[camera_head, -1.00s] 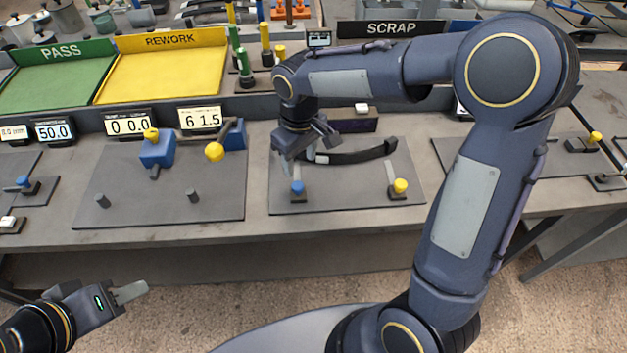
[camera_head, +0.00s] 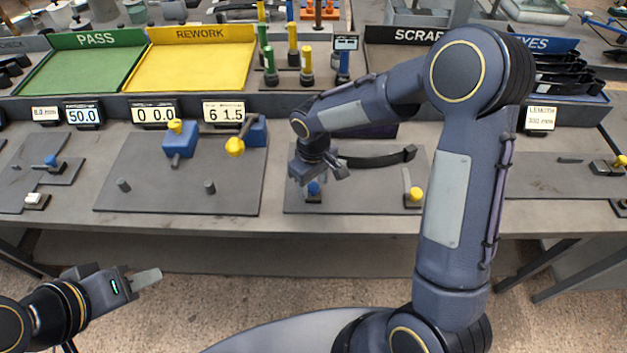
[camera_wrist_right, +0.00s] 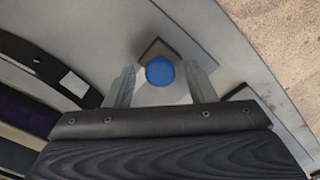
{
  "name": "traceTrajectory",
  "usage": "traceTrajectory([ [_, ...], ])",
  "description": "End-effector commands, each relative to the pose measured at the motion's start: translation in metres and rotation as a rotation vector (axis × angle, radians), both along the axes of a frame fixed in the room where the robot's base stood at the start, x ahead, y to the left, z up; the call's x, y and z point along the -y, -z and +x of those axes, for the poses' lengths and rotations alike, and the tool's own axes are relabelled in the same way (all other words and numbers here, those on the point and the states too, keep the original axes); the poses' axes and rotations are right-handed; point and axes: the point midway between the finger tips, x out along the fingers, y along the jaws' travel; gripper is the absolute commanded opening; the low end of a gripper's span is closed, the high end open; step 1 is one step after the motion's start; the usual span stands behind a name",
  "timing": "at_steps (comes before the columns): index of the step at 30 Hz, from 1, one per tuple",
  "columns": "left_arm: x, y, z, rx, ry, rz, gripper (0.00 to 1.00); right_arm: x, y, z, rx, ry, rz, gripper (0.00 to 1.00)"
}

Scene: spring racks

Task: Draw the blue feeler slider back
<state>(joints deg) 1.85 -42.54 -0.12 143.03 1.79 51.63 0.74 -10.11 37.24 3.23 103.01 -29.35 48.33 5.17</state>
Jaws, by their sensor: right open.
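The blue feeler slider (camera_head: 314,188) is a round blue knob on a small dark block, near the front left of a grey plate (camera_head: 360,207) on the bench. In the right wrist view, the blue knob (camera_wrist_right: 160,71) sits between the two fingertips, with a gap on each side. My right gripper (camera_head: 320,177) is open and points down close to the knob, partly covering its surroundings in the head view. My left gripper (camera_head: 146,278) hangs low at the left in front of the bench, away from the plate; its finger opening is not clear.
A yellow knob (camera_head: 416,194) stands at the right of the same plate. A dark curved strip (camera_head: 380,160) lies behind the knobs. Another plate to the left holds a blue block (camera_head: 180,143), a yellow ball (camera_head: 235,147) and short pegs. The bench front strip is clear.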

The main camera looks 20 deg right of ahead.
Motion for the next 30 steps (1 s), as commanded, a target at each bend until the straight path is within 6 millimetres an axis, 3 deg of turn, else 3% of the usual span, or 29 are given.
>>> traceTrajectory([
  [2, 0.0, 0.0, 0.0, 0.0, 0.0, 0.0, 0.36, 0.0, 0.0, 0.0, 0.0, 0.0, 0.0, 0.45],
  [12, 0.0, 0.0, 0.0, 0.0, 0.0, 0.0, 0.36, 0.0, 0.0, 0.0, 0.0, 0.0, 0.0, 0.0],
  [17, 0.0, 0.001, 0.0, 0.0, 0.0, 0.0, 0.36, 0.0, 0.0, -0.001, 0.0, 0.0, 0.0, 0.0],
  [22, 0.0, 0.014, 0.0, 0.0, 0.0, 0.0, 0.36, -0.005, 0.002, -0.016, 0.0, -0.002, -0.001, 0.0],
  [29, 0.0, 0.011, 0.0, 0.0, 0.0, 0.0, 0.36, -0.005, 0.0, -0.02, -0.007, 0.0, 0.0, 0.0],
  [30, 0.0, 0.011, 0.0, 0.0, 0.0, 0.0, 0.36, -0.005, 0.0, -0.02, -0.008, 0.0, -0.001, 0.31],
])
